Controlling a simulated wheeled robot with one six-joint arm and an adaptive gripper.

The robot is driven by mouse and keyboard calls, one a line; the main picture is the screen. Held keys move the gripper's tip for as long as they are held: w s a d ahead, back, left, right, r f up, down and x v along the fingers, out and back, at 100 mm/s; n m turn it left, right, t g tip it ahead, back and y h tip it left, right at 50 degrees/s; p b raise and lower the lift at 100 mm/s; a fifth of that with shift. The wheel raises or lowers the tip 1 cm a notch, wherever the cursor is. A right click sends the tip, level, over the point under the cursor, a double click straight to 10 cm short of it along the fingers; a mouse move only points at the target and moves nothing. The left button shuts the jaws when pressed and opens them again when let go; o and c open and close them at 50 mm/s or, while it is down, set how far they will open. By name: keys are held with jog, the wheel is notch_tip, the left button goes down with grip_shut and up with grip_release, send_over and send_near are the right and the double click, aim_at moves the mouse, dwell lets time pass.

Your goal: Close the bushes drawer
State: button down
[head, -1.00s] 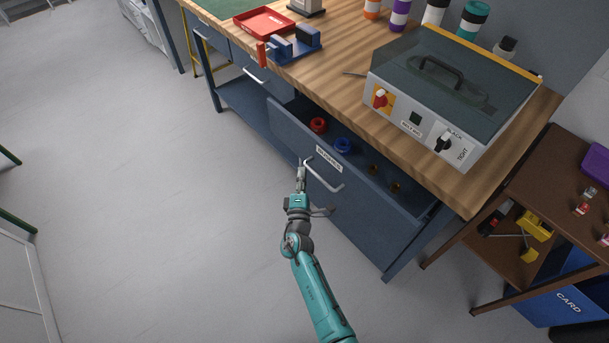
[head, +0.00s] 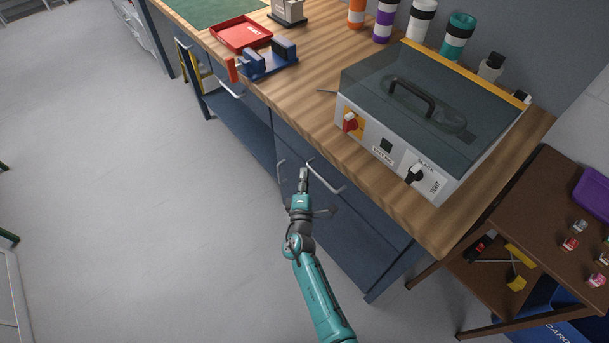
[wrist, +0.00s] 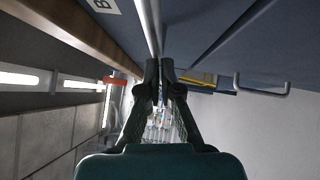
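The bushes drawer (head: 345,222) is a dark blue drawer front under the wooden bench top. It now stands in under the bench edge, and its inside and the bushes are hidden. Its silver bar handle (head: 326,180) also shows in the wrist view (wrist: 148,22), with part of the white label (wrist: 103,5) beside it. My gripper (head: 304,171) is at the left end of this handle, in front of the drawer. In the wrist view its two dark fingers (wrist: 160,66) are together at the tips, right by the handle bar. I cannot tell whether they touch it.
A tester box (head: 425,120) with a clear lid, a blue vise (head: 268,60) and a red tray (head: 241,33) stand on the bench (head: 300,85). A brown shelf (head: 530,215) stands at the right. The grey floor (head: 150,220) at the left is clear.

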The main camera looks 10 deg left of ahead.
jog(key=shift+w+d+r, duration=0.25)
jog(key=s+a+f, duration=0.1)
jog(key=s+f, duration=0.1)
jog(key=s, duration=1.1)
jog(key=shift+s+a+f, duration=0.2)
jog(key=shift+a+f, duration=0.05)
jog(key=shift+f, duration=0.05)
